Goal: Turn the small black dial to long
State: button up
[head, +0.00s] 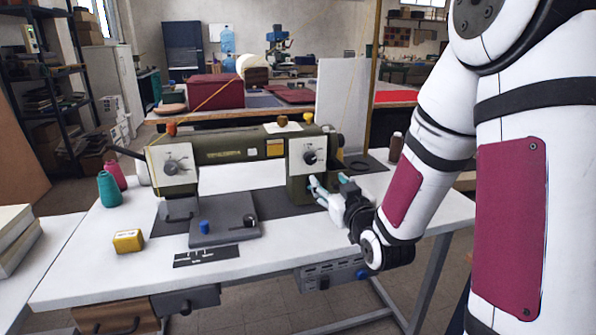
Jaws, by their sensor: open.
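An olive-green sewing machine (222,146) stands on a white table (300,236). A small black dial (310,156) sits on the white plate at the machine's right end. Its markings are too small to read. A larger grey dial (171,165) is on the white plate at the left end. My gripper (316,187), with pale teal fingertips, comes in from the right. It is open, a little below the black dial and in front of the machine's right column. It looks empty. Whether the fingertips touch the column I cannot tell.
A grey plate (238,235) with a blue peg (204,227) and a black knob (250,219) lies left of my gripper. A yellow box (128,241), teal spool (109,187) and crimson spool (116,173) stand at left. A dark brown spool (396,146) stands behind my arm.

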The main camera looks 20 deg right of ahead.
aim_at(311, 160)
jog(key=w, duration=0.4)
jog(key=w+d, duration=0.1)
jog(key=w, duration=0.8)
jog(key=shift+w+d+f+b, duration=0.1)
jog(key=shift+w+d+b, duration=0.15)
jog(key=shift+w+b, duration=0.15)
jog(key=shift+c, duration=0.6)
jog(key=c, duration=1)
